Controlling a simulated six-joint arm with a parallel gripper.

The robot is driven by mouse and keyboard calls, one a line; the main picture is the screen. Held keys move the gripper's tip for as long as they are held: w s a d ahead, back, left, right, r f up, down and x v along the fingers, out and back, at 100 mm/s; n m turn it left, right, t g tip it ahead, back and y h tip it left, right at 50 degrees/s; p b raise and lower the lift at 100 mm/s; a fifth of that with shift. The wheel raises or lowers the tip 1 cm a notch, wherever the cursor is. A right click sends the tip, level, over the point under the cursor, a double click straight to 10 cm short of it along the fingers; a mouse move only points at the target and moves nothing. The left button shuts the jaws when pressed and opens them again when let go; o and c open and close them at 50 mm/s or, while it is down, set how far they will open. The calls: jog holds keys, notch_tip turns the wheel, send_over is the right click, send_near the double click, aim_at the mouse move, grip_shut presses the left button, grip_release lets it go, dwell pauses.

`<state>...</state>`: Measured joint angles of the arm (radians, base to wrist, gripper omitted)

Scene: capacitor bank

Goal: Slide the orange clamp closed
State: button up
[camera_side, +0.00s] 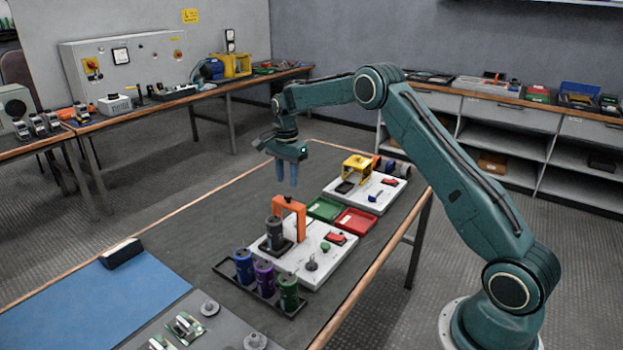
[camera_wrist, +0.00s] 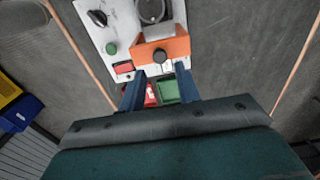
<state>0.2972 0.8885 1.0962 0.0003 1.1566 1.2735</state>
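The orange clamp (camera_side: 290,211) stands as an arch on a white board (camera_side: 318,266), beside a dark grey cylinder (camera_side: 275,233) on a black base. In the wrist view the orange clamp (camera_wrist: 163,50) shows from above, with a dark round knob on it and the grey cylinder (camera_wrist: 152,10) beyond it. My gripper (camera_side: 287,183) points down above the clamp, with a gap between fingertips and clamp. In the wrist view the two blue fingers of my gripper (camera_wrist: 161,83) are apart with nothing held between them.
Green (camera_side: 324,209) and red (camera_side: 355,221) trays lie behind the board. A black rack (camera_side: 236,279) with blue, purple and green cylinders stands in front. A second white board (camera_side: 368,193) with a yellow frame (camera_side: 356,167) is farther back.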

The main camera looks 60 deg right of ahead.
aim_at(287, 196)
jog(key=shift+f, duration=2.5)
jog(key=shift+c, duration=0.4)
grip_shut()
jog(key=shift+a, duration=0.15)
jog(key=shift+a+r, duration=0.1)
jog(key=shift+a, duration=3.25)
jog(key=shift+o, duration=0.6)
grip_release()
